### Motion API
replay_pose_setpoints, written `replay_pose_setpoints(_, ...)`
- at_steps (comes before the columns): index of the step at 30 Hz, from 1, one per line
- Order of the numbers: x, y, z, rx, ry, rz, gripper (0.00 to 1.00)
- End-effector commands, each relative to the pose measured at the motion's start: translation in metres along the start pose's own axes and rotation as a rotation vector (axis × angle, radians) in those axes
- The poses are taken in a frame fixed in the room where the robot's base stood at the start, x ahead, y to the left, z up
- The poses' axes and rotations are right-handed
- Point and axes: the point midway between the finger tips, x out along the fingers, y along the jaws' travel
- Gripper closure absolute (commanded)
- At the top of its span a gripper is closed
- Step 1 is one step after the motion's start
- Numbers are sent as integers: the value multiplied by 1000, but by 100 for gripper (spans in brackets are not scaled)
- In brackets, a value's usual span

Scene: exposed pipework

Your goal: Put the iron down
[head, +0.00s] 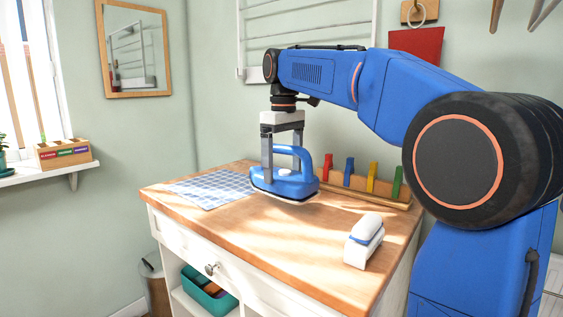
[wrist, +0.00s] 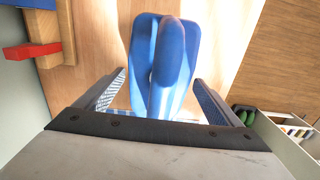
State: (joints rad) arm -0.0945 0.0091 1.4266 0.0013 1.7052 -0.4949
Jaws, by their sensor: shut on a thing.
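The blue iron (head: 290,184) has a closed loop handle and a pale soleplate edge. My gripper (head: 281,160) points down and is shut on it over the wooden worktop (head: 300,238). The iron is level or nearly so, and I cannot tell whether its soleplate touches the wood. In the wrist view the iron (wrist: 166,50) sits between the two fingers, with bare wood around its far end. The fingers' exact contact with the handle is partly hidden.
A blue-checked cloth (head: 212,188) lies left of the iron. Behind is a wooden rack (head: 362,190) with several coloured pegs. A white block with a blue band (head: 364,240) stands at front right. The front middle of the worktop is clear.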

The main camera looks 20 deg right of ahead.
Motion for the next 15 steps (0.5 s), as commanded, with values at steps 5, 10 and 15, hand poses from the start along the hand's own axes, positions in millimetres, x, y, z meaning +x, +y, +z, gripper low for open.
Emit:
replay_pose_setpoints(5, 11, 0, 0, 0, 2, 1, 73)
replay_pose_setpoints(10, 19, 0, 0, 0, 1, 1, 73)
replay_pose_setpoints(15, 38, 0, 0, 0, 1, 1, 73)
